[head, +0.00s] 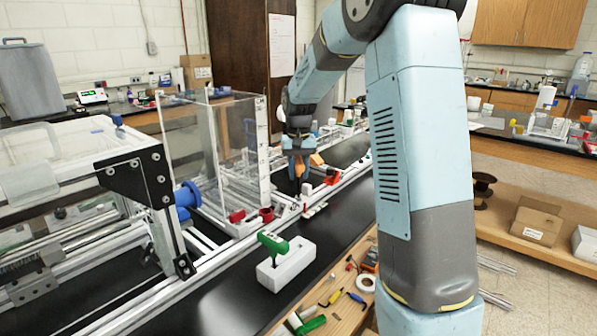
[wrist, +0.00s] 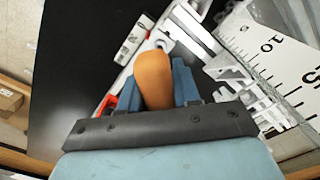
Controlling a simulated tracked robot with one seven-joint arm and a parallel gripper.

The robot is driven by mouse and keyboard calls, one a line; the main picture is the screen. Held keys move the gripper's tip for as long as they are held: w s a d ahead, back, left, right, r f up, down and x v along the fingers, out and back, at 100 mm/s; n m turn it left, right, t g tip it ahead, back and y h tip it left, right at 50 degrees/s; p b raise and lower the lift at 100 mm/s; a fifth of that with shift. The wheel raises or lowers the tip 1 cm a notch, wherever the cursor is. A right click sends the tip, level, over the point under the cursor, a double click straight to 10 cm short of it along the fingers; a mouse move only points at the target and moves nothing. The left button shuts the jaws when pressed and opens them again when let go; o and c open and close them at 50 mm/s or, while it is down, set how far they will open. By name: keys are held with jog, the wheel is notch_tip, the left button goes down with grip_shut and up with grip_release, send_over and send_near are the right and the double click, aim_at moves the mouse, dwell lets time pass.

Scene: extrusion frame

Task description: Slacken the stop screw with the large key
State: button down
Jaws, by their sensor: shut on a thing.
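My gripper (head: 299,160) is shut on an orange handle (head: 316,160), which I take to be the large key. It is held over the rail beside the clear-walled frame. In the wrist view the rounded orange handle (wrist: 153,78) sits between my blue fingers (wrist: 156,88). A green-handled key (head: 273,243) stands in a white block (head: 286,264) on the black bench. I cannot make out the stop screw itself.
A red part (head: 331,176) lies close right of my gripper, and a red clamp (wrist: 106,104) shows beside my fingers in the wrist view. The clear panel (head: 232,148) with a scale stands left. Loose tools (head: 335,297) lie on the wooden shelf.

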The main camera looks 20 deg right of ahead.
jog(key=shift+f, duration=0.55)
dwell(0.8)
jog(key=shift+n, duration=1.5)
jog(key=shift+n, duration=1.6)
jog(key=shift+m, duration=1.1)
jog(key=shift+r, duration=0.15)
